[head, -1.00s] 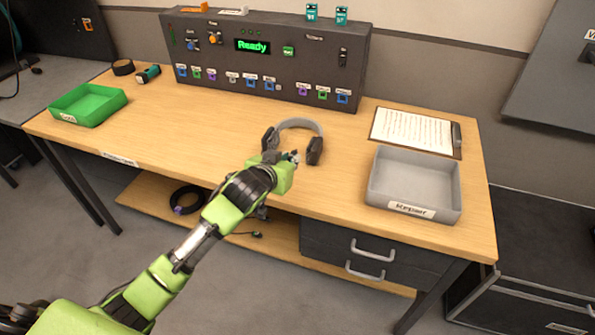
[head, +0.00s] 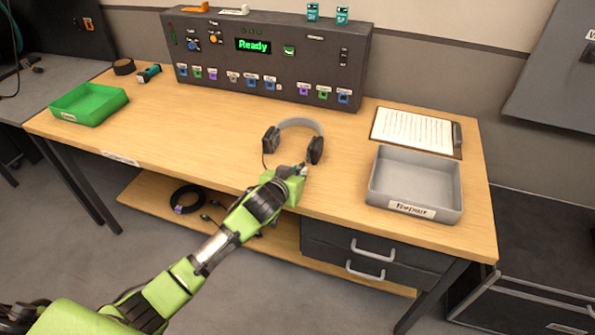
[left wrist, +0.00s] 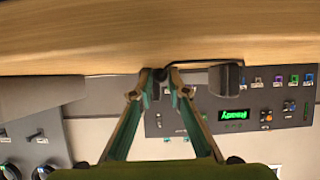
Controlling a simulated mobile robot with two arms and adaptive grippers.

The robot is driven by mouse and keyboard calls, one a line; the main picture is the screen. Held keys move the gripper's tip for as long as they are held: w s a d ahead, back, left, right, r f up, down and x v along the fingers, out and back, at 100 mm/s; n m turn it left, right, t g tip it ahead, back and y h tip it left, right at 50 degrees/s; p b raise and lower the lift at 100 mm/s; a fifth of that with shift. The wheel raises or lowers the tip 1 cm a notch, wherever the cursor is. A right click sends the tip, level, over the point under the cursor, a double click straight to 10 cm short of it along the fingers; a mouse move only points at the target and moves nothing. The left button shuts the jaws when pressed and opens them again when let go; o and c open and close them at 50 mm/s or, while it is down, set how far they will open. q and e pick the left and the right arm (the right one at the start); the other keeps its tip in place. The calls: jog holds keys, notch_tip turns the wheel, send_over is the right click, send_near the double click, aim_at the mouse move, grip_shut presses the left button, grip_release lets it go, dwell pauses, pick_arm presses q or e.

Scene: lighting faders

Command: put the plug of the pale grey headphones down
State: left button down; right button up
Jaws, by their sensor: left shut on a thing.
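The pale grey headphones (head: 297,124) lie on the wooden table, with a pale band and dark ear cups; one dark cup also shows in the left wrist view (left wrist: 225,79). My left gripper (head: 304,170) is just in front of the right ear cup, near the table's front part. In the left wrist view its fingers (left wrist: 160,76) are shut on the small dark plug (left wrist: 160,74), mostly hidden between the tips. A thin dark cable curves from there towards the headphones. I cannot tell whether the plug touches the table. My right gripper is not in view.
A grey tray (head: 378,198) stands to the right, with a clipboard (head: 414,132) behind it. A dark console (head: 310,62) with a lit "Ready" display stands at the back. A green tray (head: 122,98) is at far left. The table's left middle is clear.

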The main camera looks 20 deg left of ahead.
pick_arm(q)
jog(key=shift+f, duration=0.2)
jog(key=c, duration=2)
grip_release()
jog(key=shift+o, duration=0.2)
jog(key=shift+r, duration=0.1)
jog(key=shift+r, duration=0.25)
jog(key=v, duration=1.2)
